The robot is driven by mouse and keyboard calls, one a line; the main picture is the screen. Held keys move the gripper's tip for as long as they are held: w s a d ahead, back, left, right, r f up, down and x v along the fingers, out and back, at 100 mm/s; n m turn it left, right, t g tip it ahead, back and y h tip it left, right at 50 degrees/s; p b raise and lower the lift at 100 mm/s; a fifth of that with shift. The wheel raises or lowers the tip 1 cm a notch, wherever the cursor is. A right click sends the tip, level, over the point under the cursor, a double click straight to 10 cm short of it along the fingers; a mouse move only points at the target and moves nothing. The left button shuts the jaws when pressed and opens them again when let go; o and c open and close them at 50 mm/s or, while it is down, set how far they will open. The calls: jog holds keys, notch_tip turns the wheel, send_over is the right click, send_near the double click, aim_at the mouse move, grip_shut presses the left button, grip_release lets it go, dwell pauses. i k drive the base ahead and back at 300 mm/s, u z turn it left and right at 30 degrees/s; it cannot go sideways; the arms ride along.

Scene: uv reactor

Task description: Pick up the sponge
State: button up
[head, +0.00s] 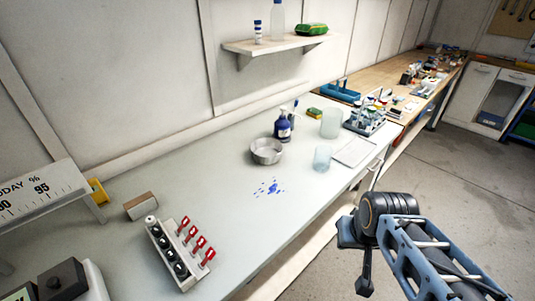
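A small yellow and green block (313,113), which looks like the sponge, lies on the white bench (225,205) near the wall, behind and right of a blue bottle (283,126). My gripper (358,262) seems to be the dark part at the end of my arm at the lower right. It is in front of the bench edge, over the floor side, well apart from the block. Its fingers are not clear, so I cannot tell if it is open or shut. I see nothing held in it.
A metal dish (266,151), a clear beaker (322,158), a frosted container (331,123) and a rack (366,119) stand near the block. Blue spots (268,188) mark the bench. A valve manifold (178,253) is at the front left. A shelf (270,44) hangs above.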

aim_at(313, 112)
jog(key=z, duration=0.1)
jog(key=k, duration=0.2)
jog(key=z, duration=1.05)
jog(key=k, duration=1.1)
jog(key=z, duration=0.8)
jog(key=i, duration=1.25)
jog(key=u, duration=0.55)
jog(key=i, duration=1.75)
jog(key=u, duration=1.6)
jog(key=i, duration=0.95)
jog(key=u, duration=1.15)
jog(key=i, duration=0.2)
jog(key=u, duration=0.25)
